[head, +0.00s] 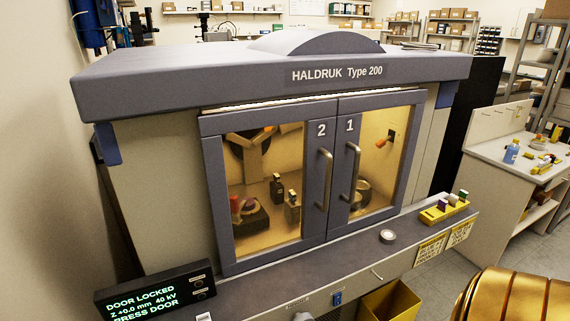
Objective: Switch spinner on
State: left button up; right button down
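The grey cabinet labelled HALDRUK Type 200 (275,85) fills the middle of the head view. Its two glazed doors, marked 2 (212,190) and 1 (412,112), are shut, with upright bar handles. No part is labelled as a spinner where I can read it. A small blue switch (337,298) sits on the front panel below the doors; its position is too small to tell. A display (150,295) at lower left reads DOOR LOCKED, Z +0.0 mm, 40 kV and PRESS DOOR. Neither gripper is in view.
A yellow bin (392,302) is below. A bench (485,150) stands at right, past a floor gap. A gold ribbed part of mine fills the lower right corner.

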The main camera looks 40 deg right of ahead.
aim_at(337, 297)
jog(key=z, duration=1.85)
